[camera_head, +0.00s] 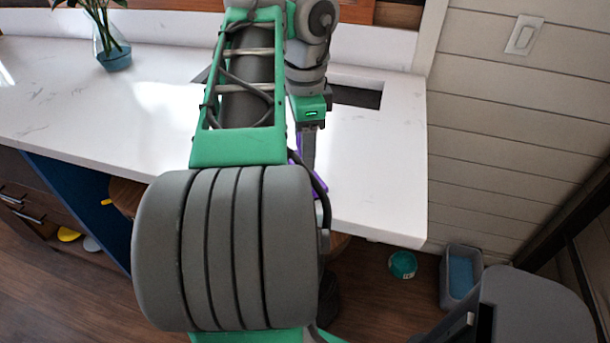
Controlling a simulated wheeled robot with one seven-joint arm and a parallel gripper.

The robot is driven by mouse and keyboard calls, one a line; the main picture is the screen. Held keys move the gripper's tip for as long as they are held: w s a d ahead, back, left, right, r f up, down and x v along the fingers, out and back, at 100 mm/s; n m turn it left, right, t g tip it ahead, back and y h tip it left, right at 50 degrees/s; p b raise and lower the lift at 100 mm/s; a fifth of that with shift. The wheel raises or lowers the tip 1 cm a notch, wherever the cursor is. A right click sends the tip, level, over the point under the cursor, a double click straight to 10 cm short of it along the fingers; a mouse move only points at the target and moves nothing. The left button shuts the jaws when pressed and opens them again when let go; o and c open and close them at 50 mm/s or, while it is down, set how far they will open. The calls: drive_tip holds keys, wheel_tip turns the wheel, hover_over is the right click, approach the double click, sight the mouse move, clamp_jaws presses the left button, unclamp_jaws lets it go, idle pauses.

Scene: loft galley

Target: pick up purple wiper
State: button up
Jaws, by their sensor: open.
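The purple wiper (319,188) lies on the white countertop near its front edge, mostly hidden behind my arm. Only thin purple parts of it show beside my gripper. My gripper (308,160) points down over the counter at the wiper, with one dark finger visible. It is open, and nothing shows held in it. The arm hides the other finger, and I cannot tell whether the fingers touch the wiper.
A dark sink opening (358,96) lies behind my gripper. A glass vase with a plant (113,55) stands at the back left. The counter (378,170) is clear to the right, up to the panelled wall (500,130). A grey bin (455,290) and green bowl (402,265) are on the floor.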

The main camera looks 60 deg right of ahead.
drive_tip(key=shift+r, duration=0.1)
clamp_jaws()
idle(0.4)
idle(0.8)
